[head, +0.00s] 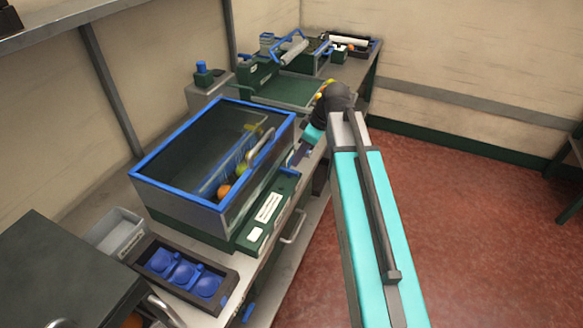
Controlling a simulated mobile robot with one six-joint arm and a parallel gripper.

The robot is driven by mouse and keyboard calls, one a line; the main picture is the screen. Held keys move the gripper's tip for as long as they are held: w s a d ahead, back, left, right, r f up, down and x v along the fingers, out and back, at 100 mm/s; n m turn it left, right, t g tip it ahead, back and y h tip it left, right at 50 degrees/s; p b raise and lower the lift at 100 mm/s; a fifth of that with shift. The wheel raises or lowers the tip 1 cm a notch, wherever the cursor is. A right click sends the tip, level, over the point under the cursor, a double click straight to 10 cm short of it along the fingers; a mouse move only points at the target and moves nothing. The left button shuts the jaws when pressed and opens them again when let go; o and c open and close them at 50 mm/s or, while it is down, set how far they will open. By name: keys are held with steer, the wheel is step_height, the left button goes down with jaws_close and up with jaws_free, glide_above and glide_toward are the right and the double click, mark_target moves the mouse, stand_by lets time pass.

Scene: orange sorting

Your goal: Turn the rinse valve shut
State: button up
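A blue-rimmed tank (148,193) stands on the bench, with a few orange and yellow-green fruits (223,191) inside. A small blue knob (202,67) sits on top of a grey box behind the tank; it may be the rinse valve, but I cannot tell. A small blue part (248,312) also shows low on the bench front. My arm reaches forward from the bottom right and bends down at the tank's right side. My gripper (298,154) is a small dark shape by the tank's right corner; its fingers are too small and partly hidden to read.
A dark tray with blue cups (228,290) and a grey bin (117,231) stand at the near left. A green labelled panel (252,236) lines the tank's front. A green tray (290,92) and more equipment stand farther back. The red floor (470,220) at right is open.

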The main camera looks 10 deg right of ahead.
mark_target(290, 170)
steer(key=shift+p+x, duration=1)
steer(key=shift+x, duration=3.2)
steer(key=shift+c, duration=0.4)
jaws_close()
